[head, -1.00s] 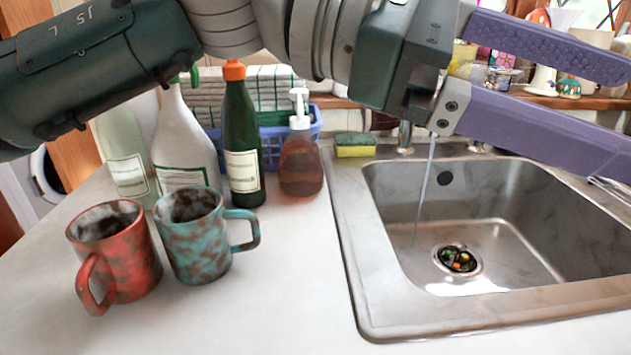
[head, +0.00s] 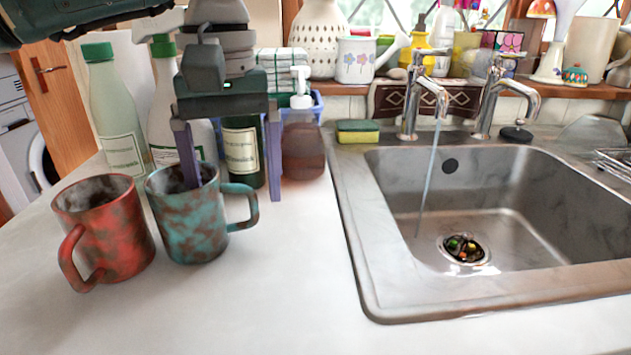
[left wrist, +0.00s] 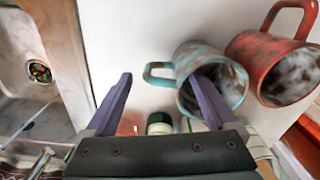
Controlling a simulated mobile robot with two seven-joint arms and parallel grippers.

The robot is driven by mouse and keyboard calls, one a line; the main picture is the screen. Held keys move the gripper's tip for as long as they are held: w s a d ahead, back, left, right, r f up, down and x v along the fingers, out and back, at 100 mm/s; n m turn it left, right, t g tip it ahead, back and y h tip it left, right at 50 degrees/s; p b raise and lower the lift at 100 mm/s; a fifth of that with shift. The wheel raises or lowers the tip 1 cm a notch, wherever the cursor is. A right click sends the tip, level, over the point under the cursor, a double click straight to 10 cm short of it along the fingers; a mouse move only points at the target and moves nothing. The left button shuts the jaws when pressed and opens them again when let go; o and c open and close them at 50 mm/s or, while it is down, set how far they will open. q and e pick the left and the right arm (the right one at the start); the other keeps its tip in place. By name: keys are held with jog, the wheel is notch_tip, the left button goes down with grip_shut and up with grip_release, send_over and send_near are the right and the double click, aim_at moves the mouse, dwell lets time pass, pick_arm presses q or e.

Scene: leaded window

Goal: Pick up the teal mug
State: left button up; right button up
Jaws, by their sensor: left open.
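The teal mug (head: 188,222), blotched with brown, stands upright on the counter with its handle pointing right; it also shows in the left wrist view (left wrist: 190,62). My left gripper (head: 233,192) points down over it, open. One finger reaches into the mug's mouth, and the other is outside, beyond the handle side. In the left wrist view, the open jaws (left wrist: 163,77) sit either side of the handle-side wall. I cannot tell whether either finger touches the mug. My right gripper is not in view.
A red mug (head: 108,232) stands close on the left. Bottles (head: 112,120) and an amber soap dispenser (head: 303,150) stand behind. A sink (head: 345,215) with running water lies to the right, a sponge (head: 357,132) at its back edge. The front counter (head: 240,310) is clear.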

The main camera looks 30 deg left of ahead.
aim_at(242, 223)
pick_arm(q)
notch_tip(242, 223, down, 4)
jog(key=shift+s+d, duration=0.1)
jog(key=shift+s, duration=0.05)
grip_shut()
dwell(0.7)
